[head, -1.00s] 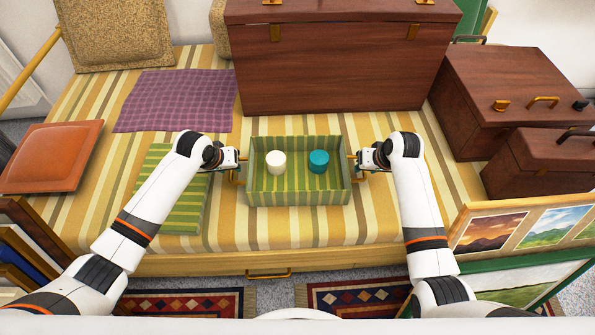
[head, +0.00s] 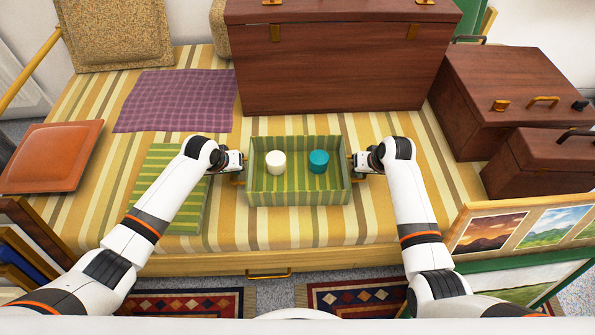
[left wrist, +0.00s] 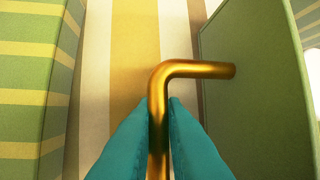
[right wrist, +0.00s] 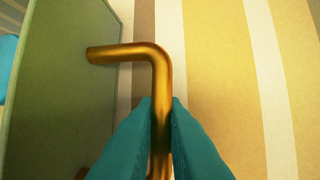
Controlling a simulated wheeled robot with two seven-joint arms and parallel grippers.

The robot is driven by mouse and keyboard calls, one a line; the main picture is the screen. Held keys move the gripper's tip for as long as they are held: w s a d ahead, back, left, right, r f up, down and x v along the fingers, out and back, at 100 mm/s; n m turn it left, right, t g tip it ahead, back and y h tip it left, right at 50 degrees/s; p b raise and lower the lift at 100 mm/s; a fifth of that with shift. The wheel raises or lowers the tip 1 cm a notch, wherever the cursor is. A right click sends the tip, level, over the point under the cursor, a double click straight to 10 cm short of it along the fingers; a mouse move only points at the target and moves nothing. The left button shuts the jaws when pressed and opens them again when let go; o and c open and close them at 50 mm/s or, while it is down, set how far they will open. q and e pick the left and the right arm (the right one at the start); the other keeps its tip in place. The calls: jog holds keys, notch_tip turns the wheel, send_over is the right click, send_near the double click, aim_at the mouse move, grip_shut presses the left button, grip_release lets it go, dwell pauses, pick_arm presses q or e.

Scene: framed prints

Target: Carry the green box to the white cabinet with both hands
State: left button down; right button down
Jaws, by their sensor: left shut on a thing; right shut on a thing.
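The green striped box (head: 298,194) sits on the striped bed-like surface, open at the top. A white cup-like object (head: 275,163) and a teal one (head: 318,162) stand inside it. My left gripper (head: 240,161) is at the box's left side, its teal fingertips (left wrist: 160,125) shut on the brass handle (left wrist: 200,70) there. My right gripper (head: 358,163) is at the right side, its fingertips (right wrist: 161,125) shut on the other brass handle (right wrist: 125,52). Whether the box touches the surface beneath is hard to tell. I cannot make out a white cabinet in these views.
A large brown chest (head: 335,65) stands behind the box, and smaller brown cases (head: 515,95) stand at right. A purple cloth (head: 180,100) and an orange cushion (head: 52,156) lie further left.

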pick_arm(q)
jog(key=shift+r, duration=0.15)
pick_arm(e)
jog(key=shift+r, duration=0.15)
